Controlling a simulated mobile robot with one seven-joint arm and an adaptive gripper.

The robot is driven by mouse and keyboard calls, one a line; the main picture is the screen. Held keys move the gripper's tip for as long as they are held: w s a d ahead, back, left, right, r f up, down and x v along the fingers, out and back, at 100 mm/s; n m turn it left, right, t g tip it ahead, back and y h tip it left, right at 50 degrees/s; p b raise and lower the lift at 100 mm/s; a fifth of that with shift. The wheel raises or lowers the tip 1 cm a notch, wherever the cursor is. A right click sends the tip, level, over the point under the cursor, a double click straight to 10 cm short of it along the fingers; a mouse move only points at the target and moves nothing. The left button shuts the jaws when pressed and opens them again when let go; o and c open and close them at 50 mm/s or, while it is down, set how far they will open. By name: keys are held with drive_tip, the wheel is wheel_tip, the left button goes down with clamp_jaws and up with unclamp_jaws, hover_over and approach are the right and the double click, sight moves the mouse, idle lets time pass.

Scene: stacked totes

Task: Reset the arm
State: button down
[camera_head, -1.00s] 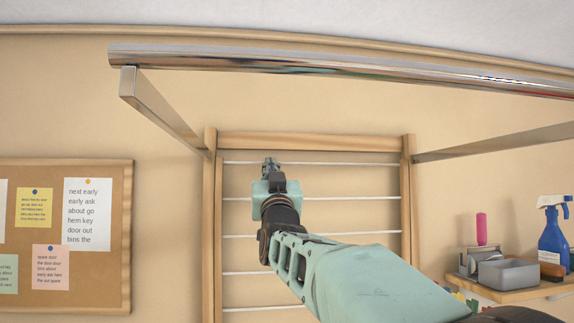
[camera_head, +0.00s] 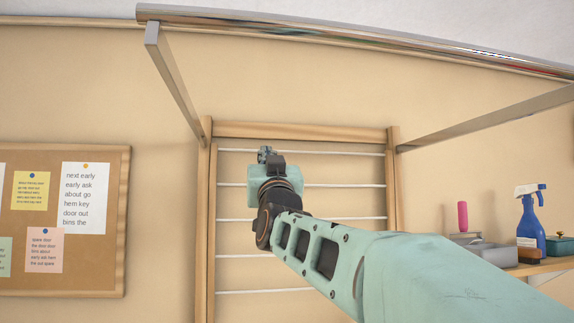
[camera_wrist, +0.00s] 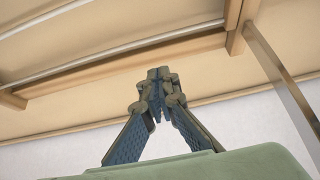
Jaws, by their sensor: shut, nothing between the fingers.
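My gripper (camera_head: 266,155) is at the end of my raised pale green arm, in front of the wall-mounted drying rack in the head view. In the wrist view my gripper (camera_wrist: 158,80) has its two fingers meeting at the tips, with nothing between them. It points toward the upper wall and ceiling. Whether it touches the rack cannot be told from the head view.
A wooden drying rack (camera_head: 391,230) with white bars hangs behind my arm. A chrome rail (camera_head: 330,38) on brackets juts out overhead. A corkboard (camera_head: 100,270) is at left. A shelf (camera_head: 545,267) at right holds a blue spray bottle (camera_head: 530,217).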

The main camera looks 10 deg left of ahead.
drive_tip(key=shift+b+v, duration=1.9)
drive_tip(key=shift+v, duration=0.7)
drive_tip(key=shift+w+f, duration=0.1)
drive_tip(key=shift+w, duration=0.05)
